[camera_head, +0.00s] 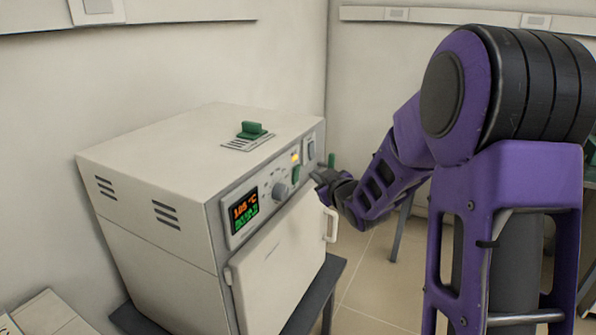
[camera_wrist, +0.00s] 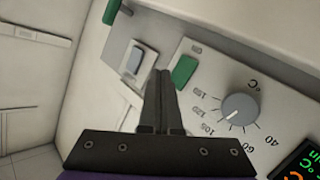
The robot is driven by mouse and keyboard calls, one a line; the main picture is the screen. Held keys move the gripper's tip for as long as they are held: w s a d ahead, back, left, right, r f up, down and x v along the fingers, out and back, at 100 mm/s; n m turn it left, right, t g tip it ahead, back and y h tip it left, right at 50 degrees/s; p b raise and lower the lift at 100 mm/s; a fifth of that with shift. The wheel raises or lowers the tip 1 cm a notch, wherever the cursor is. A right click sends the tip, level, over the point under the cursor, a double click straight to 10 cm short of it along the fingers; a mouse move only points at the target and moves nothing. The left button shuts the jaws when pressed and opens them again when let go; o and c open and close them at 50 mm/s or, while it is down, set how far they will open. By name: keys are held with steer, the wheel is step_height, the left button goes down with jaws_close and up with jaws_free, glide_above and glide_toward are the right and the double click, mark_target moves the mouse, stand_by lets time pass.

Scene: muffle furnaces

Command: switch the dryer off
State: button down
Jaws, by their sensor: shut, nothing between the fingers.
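The dryer (camera_head: 160,150) is a pale box with a control panel along its upper front. Its display (camera_head: 244,211) is lit with orange and green characters. Toward the panel's right end are a grey knob (camera_head: 281,190), a green button (camera_head: 295,174), a small glowing orange indicator (camera_head: 295,157) and a rocker switch (camera_head: 311,150). The wrist view shows the rocker switch (camera_wrist: 134,60), green button (camera_wrist: 184,71) and knob (camera_wrist: 240,108). My gripper (camera_head: 319,177) is shut and empty in front of the panel's right end. Its fingertips (camera_wrist: 160,76) appear between switch and button; contact cannot be told.
The door handle (camera_head: 331,225) sticks out below my gripper. A green knob (camera_head: 252,130) stands on the dryer's top. The dryer rests on a dark table (camera_head: 318,290) near the wall. Open floor (camera_head: 375,285) lies to the right.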

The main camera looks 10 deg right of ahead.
steer(key=shift+w+a+r, duration=0.1)
steer(key=shift+w+a, duration=0.3)
steer(key=shift+a, duration=0.3)
steer(key=shift+w+a+b, duration=0.1)
steer(key=shift+b, duration=0.2)
stand_by(1.3)
steer(key=shift+w+a, duration=0.15)
steer(key=shift+a, duration=0.1)
steer(key=shift+w+a+r+b, duration=0.1)
steer(key=shift+w+a+b, duration=0.15)
steer(key=shift+b, duration=0.2)
stand_by(0.5)
steer(key=shift+s+d, duration=0.15)
steer(key=shift+s+d, duration=0.35)
steer(key=shift+d, duration=0.15)
steer(key=s+d, duration=0.2)
steer(key=d+f, duration=0.1)
steer(key=d, duration=0.1)
steer(key=shift+s, duration=0.4)
